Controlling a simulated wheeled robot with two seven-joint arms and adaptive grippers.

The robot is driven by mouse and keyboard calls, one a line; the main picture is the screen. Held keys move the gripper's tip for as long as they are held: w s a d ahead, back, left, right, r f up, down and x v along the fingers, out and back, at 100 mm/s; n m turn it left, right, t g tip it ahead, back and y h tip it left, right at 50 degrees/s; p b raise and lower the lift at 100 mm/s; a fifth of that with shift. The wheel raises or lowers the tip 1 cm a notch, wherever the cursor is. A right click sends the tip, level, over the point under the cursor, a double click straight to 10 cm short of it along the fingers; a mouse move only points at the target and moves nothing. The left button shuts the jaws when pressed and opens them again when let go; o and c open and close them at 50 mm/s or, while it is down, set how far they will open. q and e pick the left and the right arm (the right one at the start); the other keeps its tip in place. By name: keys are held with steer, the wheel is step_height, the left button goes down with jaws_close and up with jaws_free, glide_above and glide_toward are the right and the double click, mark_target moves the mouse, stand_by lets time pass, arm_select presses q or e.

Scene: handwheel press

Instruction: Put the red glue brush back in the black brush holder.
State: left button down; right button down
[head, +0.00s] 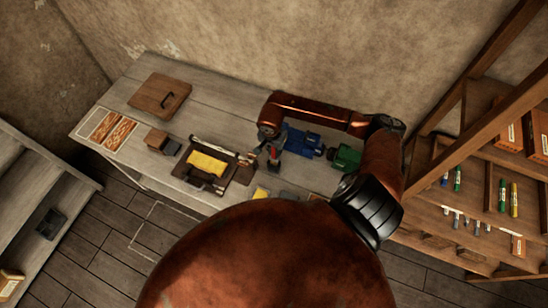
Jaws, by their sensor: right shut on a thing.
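My right arm comes up from the bottom and bends left over the bench. Its gripper (273,153) points down just right of the press board and is small and dark in the picture. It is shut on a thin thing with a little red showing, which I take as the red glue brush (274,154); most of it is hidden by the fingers. I cannot make out the black brush holder clearly among the dark shapes there. My left gripper is not in view.
The wooden bench (215,85) holds a dark board with a yellow sheet (207,163), a brown board with a handle (160,95), blue blocks (303,141) and a green object (345,157). A shelf (470,190) stands right. The bench's back middle is clear.

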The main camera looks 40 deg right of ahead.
mark_target(274, 157)
step_height(274, 157, down, 5)
steer(key=shift+p, duration=0.65)
steer(key=shift+f, duration=0.1)
steer(key=shift+f, duration=0.1)
steer(key=c, duration=1.8)
jaws_free()
steer(key=shift+c, duration=0.2)
